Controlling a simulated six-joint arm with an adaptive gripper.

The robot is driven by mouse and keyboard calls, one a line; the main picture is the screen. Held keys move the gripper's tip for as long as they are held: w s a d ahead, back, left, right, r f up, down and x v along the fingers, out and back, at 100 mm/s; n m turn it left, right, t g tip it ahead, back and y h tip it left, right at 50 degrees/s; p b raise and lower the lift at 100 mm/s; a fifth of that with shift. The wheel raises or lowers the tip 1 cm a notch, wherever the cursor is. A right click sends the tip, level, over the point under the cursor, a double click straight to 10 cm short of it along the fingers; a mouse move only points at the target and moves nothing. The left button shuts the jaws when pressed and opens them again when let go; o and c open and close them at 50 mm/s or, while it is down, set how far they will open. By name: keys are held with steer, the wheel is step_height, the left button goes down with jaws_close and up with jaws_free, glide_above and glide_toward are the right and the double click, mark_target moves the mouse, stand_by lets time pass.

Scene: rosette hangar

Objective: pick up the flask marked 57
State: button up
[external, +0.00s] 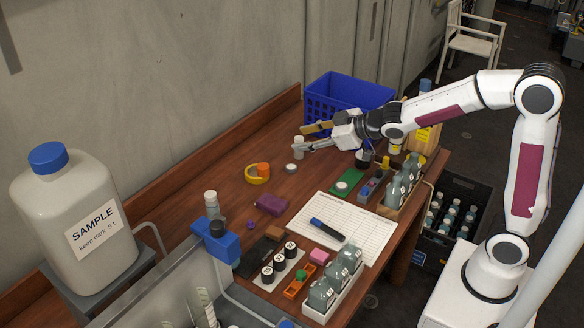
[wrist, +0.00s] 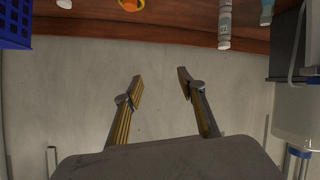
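Grey flasks with white labels stand in a white rack (external: 338,300) at the table's near end, and others stand in a wooden rack (external: 389,212) at the right edge. The labels are too small to read, so I cannot tell which flask is marked 57. My gripper (external: 299,139) is open above the far part of the table, in front of the blue basket, away from both racks. The wrist view shows its two fingers (wrist: 160,75) spread with nothing between them, facing the grey wall.
A blue basket (external: 345,97) stands at the back. A large sample bottle (external: 75,225) stands at left. A dark crate (external: 447,216) of bottles is on the floor.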

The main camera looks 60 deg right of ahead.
steer(key=w+a+f+n+y, duration=0.4)
steer(key=w+a+f+y, duration=0.4)
steer(key=a, duration=0.4)
steer(key=s+a+f+n+g+y, duration=0.3)
steer(key=a+f+y, duration=0.3)
steer(key=a+f, duration=0.3)
step_height(320, 180, down, 2)
steer(key=shift+s+a+g, duration=0.25)
steer(key=shift+a+g, duration=0.05)
steer(key=shift+a, duration=0.1)
steer(key=shift+x, duration=1.3)
steer(key=shift+a, duration=0.1)
